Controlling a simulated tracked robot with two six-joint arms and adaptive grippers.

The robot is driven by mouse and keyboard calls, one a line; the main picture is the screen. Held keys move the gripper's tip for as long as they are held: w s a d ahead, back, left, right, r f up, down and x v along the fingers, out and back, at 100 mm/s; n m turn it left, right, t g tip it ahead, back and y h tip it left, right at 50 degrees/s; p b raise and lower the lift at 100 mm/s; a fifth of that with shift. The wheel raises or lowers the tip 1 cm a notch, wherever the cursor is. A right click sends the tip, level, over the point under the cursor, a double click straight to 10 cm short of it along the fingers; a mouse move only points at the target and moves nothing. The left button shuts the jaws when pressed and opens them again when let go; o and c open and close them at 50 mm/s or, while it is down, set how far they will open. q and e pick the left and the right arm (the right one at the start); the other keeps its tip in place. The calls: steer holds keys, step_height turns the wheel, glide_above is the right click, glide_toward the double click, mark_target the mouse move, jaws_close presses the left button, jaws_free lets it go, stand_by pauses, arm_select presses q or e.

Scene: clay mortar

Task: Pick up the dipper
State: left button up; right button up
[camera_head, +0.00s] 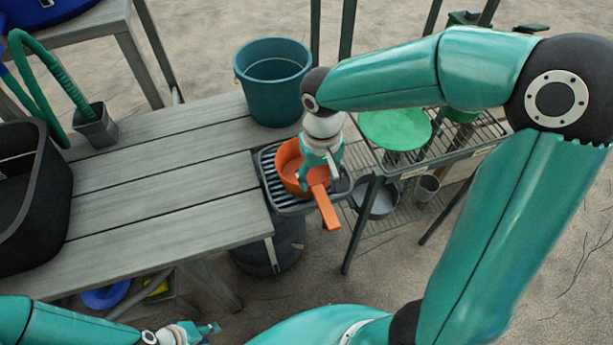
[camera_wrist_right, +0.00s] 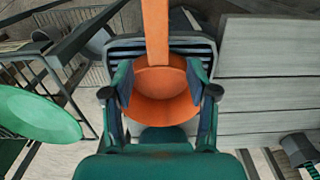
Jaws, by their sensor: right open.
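The orange dipper (camera_head: 289,168) sits on a dark slatted rack at the right end of the bench, its flat handle sticking out toward me. In the right wrist view the dipper's bowl (camera_wrist_right: 160,100) lies below my right gripper, with the handle (camera_wrist_right: 155,30) running up the picture. My right gripper (camera_head: 322,170) is over the dipper. In the wrist view its two fingers (camera_wrist_right: 158,90) are apart, one on each side of the bowl and handle base; I cannot tell whether they touch. My left gripper (camera_head: 205,330) is low at the bottom left, away from the dipper.
The slatted rack (camera_head: 268,175) edges the grey plank bench (camera_head: 150,170). A teal bucket (camera_head: 272,85) stands just behind the dipper. To the right is a metal shelf with a green disc (camera_head: 395,128) and a grey pan (camera_head: 380,200). A black tub (camera_head: 40,200) is at left.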

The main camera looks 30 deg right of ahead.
mark_target(319, 190)
steer(key=shift+w+d+f, duration=0.1)
steer(key=shift+f, duration=1.5)
steer(key=shift+w+d+f, duration=0.1)
steer(key=shift+f, duration=1.45)
jaws_close()
